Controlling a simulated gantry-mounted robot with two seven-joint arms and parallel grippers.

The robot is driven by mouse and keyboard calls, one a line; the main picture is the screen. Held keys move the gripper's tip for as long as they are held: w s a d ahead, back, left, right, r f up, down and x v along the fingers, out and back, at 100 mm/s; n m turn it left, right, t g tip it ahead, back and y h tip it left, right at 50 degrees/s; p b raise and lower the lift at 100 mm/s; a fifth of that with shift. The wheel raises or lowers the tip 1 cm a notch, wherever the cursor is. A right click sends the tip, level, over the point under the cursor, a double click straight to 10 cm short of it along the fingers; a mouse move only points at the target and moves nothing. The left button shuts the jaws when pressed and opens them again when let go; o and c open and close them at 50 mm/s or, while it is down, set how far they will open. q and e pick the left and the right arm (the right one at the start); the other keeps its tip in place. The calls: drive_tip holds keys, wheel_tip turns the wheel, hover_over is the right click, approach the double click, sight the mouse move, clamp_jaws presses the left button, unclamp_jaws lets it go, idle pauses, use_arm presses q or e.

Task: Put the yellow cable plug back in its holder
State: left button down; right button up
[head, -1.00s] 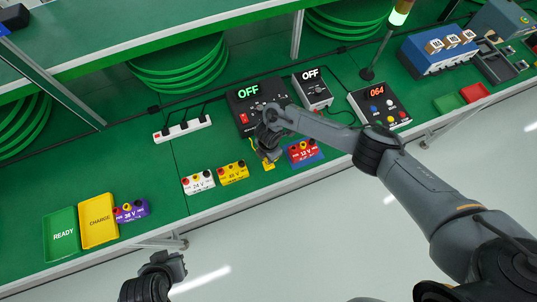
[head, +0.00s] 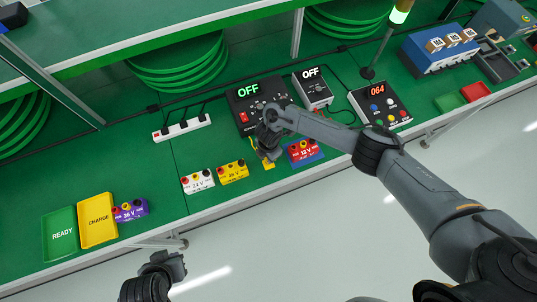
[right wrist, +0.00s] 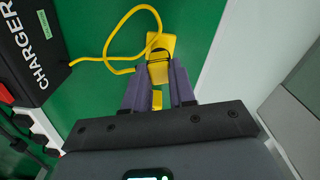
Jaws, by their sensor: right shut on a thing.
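My right gripper (head: 266,154) is low over the table, in front of the black charger. It also shows in the right wrist view (right wrist: 158,92), its two purple fingers shut on the yellow cable plug (right wrist: 157,100), which is mostly hidden between them. A yellow block with a dark ring, apparently the holder (right wrist: 164,42), lies right at the fingertips. In the head view the holder (head: 268,166) shows just below the gripper. I cannot tell whether the plug is seated in it. The yellow cable (right wrist: 125,22) loops from the charger to the fingers. My left gripper (head: 172,264) is off the table's front edge.
The black charger (head: 248,105) reads OFF. White (head: 198,183) and yellow (head: 233,174) battery boxes stand left of the gripper, a red one (head: 303,151) close on its right. A purple box (head: 131,211) and green and yellow trays (head: 98,219) are farther left. The table's front edge is near.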

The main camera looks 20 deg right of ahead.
drive_tip(key=shift+f+b, duration=0.3)
drive_tip(key=shift+f, duration=0.1)
idle(0.5)
idle(0.6)
drive_tip(key=o, duration=1)
drive_tip(key=shift+r, duration=0.1)
drive_tip(key=shift+r+p, duration=1.45)
drive_tip(key=shift+p, duration=0.15)
drive_tip(key=shift+r+p, duration=2.15)
drive_tip(key=shift+r, duration=0.05)
